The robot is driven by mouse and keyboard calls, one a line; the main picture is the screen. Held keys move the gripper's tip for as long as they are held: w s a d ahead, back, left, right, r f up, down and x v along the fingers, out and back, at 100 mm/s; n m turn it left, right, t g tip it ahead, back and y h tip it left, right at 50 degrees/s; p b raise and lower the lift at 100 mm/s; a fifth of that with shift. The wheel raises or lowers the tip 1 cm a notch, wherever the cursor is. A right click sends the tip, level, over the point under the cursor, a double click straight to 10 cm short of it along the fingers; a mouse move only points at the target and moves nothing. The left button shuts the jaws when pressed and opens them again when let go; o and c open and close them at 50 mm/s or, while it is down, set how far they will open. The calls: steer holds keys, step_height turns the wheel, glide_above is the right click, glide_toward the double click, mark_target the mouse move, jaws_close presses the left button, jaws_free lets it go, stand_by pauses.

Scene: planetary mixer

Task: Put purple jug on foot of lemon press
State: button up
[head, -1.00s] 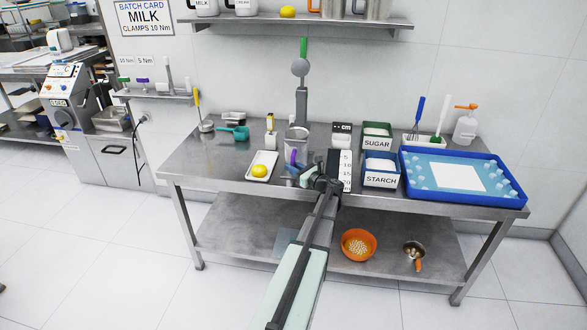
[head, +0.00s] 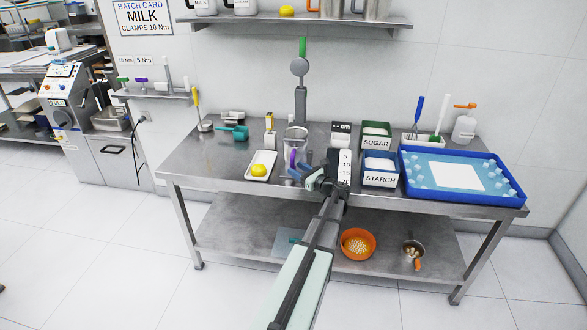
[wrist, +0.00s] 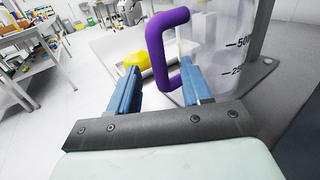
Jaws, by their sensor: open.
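The purple jug is a clear measuring jug (wrist: 222,38) with a purple handle (wrist: 156,45) and dark level marks. In the head view its purple handle (head: 293,157) shows at the middle of the table, in front of the lemon press (head: 301,104), a grey upright with a green lever. The jug looks upright. A grey plate with a hole (wrist: 267,62), likely the press's foot, shows at its base; I cannot tell whether the jug rests fully on it. My gripper (wrist: 160,75) is open, its blue fingers on either side of the handle's lower part. It also shows in the head view (head: 303,170).
A white tray (head: 250,174) with a lemon (head: 258,170) is left of the jug. Sugar (head: 376,143) and starch (head: 380,179) bins and a blue tray (head: 516,199) stand right. The wall shelf (head: 340,22) is above. The table's left front is clear.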

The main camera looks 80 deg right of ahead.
steer(key=v, duration=0.9)
